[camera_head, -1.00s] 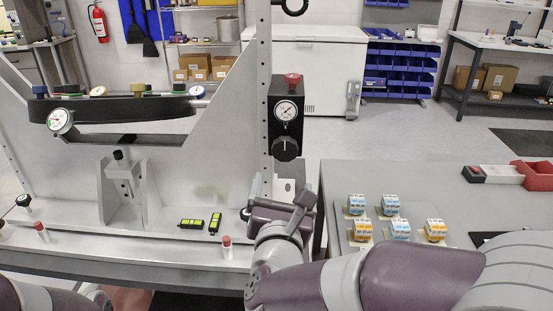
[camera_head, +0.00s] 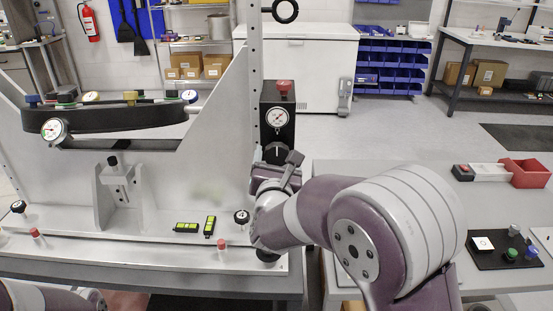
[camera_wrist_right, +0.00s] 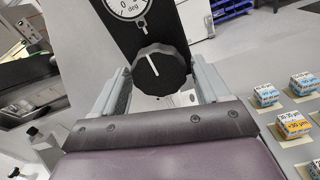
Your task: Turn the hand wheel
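The hand wheel (camera_head: 274,152) is a black ribbed knob with a white pointer line, on a black upright box under a round white dial. In the right wrist view the hand wheel (camera_wrist_right: 160,72) is large, its line tilted slightly left of upright, with the dial (camera_wrist_right: 128,4) marked "deg" above. My right gripper (camera_wrist_right: 160,78) is open; its two grey fingers stand apart, one on each side of the wheel. Contact is not clear. In the head view my right gripper (camera_head: 280,168) covers the wheel's lower part. Only part of my left arm shows at bottom left; its gripper is out of view.
A red knob (camera_head: 284,88) tops the box. A perforated post (camera_head: 255,80) stands just left. A curved black beam (camera_head: 120,117) with gauges crosses the left fixture. Two yellow-green levels (camera_head: 210,226) lie on its base.

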